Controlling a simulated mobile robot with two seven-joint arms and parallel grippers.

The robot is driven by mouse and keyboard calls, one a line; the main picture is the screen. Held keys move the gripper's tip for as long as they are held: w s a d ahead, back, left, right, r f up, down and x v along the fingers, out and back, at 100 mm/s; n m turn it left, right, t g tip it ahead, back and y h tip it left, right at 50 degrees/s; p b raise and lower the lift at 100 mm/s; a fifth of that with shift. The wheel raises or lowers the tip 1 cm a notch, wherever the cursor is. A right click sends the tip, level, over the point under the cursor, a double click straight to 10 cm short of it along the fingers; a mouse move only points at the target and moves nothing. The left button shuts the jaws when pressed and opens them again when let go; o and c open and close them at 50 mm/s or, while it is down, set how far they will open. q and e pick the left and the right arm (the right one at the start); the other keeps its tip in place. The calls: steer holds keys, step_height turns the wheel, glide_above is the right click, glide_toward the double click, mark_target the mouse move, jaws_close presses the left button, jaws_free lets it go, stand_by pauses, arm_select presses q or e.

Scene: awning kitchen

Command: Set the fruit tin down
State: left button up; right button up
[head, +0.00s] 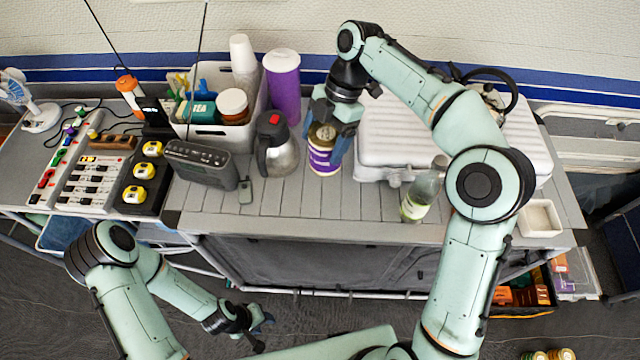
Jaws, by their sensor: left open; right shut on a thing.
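The fruit tin (323,160), with a gold top and a purple and white label, is upright over the slatted grey counter (300,205). My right gripper (328,138) reaches down from above and is shut around the tin's upper part, one finger on each side. I cannot tell whether the tin's base touches the slats or is just above them. My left gripper (259,331) is open and empty, low in front of the counter over the dark floor.
A steel jug (280,158) stands close left of the tin, with a purple canister (284,90) behind. A grey radio (203,165) is further left. A white ridged case (385,145) and a bottle (420,195) are on the right. The counter's front middle is clear.

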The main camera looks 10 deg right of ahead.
mark_target(325, 164)
steer(key=f, duration=0.2)
steer(key=f+b, duration=0.1)
steer(key=f, duration=0.2)
steer(key=s+f, duration=0.1)
steer(key=f, duration=0.1)
steer(key=shift+f+b, duration=0.15)
steer(key=shift+b, duration=0.15)
arm_select(q)
steer(key=shift+s+f+b, duration=0.55)
steer(key=shift+s+f, duration=1.2)
steer(key=shift+f, duration=0.15)
arm_select(e)
steer(key=shift+w+f, duration=0.15)
steer(key=shift+f, duration=3)
steer(key=shift+w+f, duration=0.1)
steer(key=shift+f, duration=3)
steer(key=shift+f, duration=0.15)
steer(key=o, duration=1.3)
